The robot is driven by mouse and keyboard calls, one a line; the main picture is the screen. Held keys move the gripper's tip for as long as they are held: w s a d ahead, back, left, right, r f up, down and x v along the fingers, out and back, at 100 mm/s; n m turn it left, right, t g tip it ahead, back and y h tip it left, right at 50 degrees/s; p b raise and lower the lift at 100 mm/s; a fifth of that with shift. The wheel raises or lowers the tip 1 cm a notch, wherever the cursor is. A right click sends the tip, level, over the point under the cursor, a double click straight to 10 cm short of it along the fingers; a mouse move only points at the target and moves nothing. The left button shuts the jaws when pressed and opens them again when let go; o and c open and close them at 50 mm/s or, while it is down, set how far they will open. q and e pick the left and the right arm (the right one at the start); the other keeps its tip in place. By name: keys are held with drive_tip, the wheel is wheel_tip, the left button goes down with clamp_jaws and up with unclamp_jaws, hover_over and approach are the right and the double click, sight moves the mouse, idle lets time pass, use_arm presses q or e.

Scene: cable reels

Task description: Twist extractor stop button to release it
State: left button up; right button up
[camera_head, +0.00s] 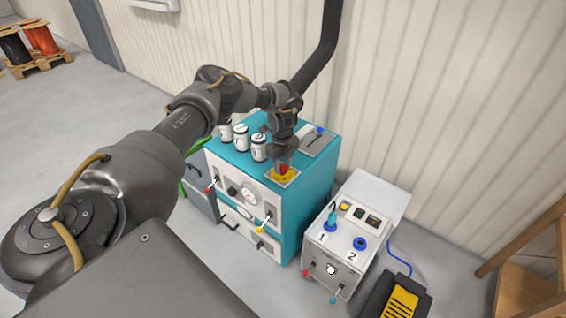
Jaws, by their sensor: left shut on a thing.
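The stop button (283,168) is red on a yellow base (283,177), on the top of the teal and white extractor cabinet (318,184) near its front edge. My left arm reaches across from the left, and my left gripper (283,163) points down from above. Its fingers are shut on the red button and hide part of it. The button's exact turn cannot be seen. My right gripper is not in the picture.
White canisters (241,137) and a panel with a blue knob (319,131) share the cabinet top. A grey control box (337,243) stands to the right, with a yellow and black pedal (400,300) beside it. A black duct (322,62) rises behind.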

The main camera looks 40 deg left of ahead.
use_arm(q)
drive_tip(key=m, duration=0.5)
drive_tip(key=shift+p, duration=0.4)
drive_tip(key=shift+m, duration=0.4)
drive_tip(key=o, duration=1)
wheel_tip(320, 180, up, 11)
drive_tip(key=shift+f, duration=0.1)
